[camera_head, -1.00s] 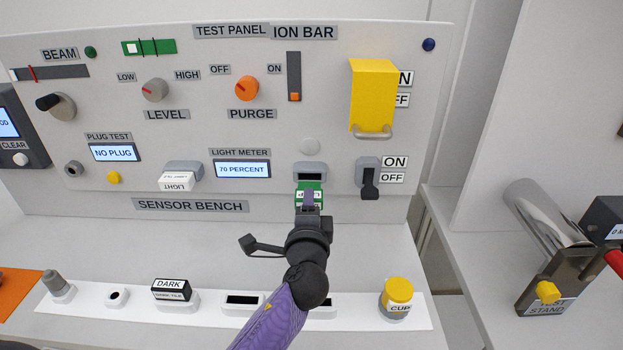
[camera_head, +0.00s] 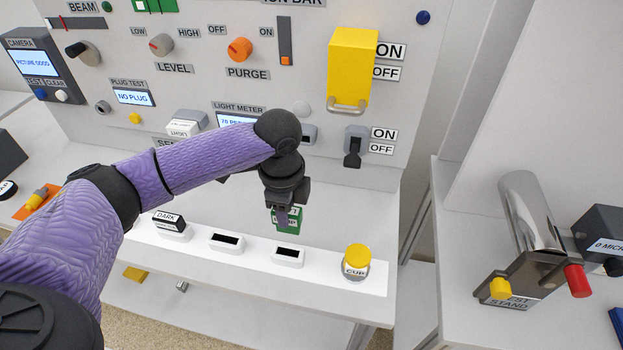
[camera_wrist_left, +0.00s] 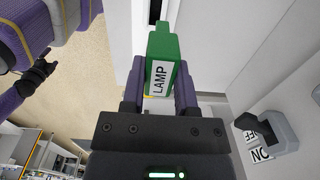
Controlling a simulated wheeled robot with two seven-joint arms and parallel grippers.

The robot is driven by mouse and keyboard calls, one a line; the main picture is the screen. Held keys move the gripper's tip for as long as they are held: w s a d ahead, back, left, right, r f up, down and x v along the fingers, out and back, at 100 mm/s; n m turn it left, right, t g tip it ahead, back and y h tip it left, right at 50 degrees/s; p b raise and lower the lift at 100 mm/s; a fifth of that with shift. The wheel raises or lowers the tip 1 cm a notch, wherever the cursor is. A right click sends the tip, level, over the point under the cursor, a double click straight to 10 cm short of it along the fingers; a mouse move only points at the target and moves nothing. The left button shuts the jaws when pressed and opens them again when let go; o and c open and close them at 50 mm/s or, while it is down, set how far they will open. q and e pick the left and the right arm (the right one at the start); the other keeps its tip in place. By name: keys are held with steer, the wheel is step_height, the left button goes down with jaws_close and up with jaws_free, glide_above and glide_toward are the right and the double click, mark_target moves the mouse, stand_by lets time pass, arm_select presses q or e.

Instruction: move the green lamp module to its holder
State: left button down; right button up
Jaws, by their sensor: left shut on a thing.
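My left gripper (camera_head: 284,206) points down and is shut on the green lamp module (camera_head: 290,222). The module hangs above the white strip, just over a slotted white holder (camera_head: 288,257) whose dark slot looks empty. In the left wrist view the module (camera_wrist_left: 163,62), labelled LAMP, sits between the fingers of my left gripper (camera_wrist_left: 160,88). A second slotted holder (camera_head: 226,242) to the left also looks empty. What looks like my right gripper (camera_wrist_left: 32,78) shows small at the left of the wrist view; its jaws are unclear.
On the strip, the DARK module (camera_head: 169,218) stands left of the slots and the yellow-topped CUP (camera_head: 357,259) to the right. The sensor bench panel (camera_head: 400,120) rises behind, with a switch (camera_head: 354,146). A test stand (camera_head: 522,275) is at the right.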

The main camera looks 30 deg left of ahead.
mark_target(285, 230)
arm_select(q)
steer(key=shift+s+a+r, duration=0.1)
steer(key=shift+s, duration=0.25)
steer(key=shift+r+p, duration=0.1)
steer(key=shift+p, duration=0.2)
steer(key=shift+r+p, duration=0.2)
steer(key=shift+p, duration=0.4)
step_height(285, 230, down, 5)
steer(key=b, duration=0.2)
steer(key=shift+f+b, duration=0.1)
steer(key=shift+b, duration=0.2)
steer(key=shift+f, duration=0.6)
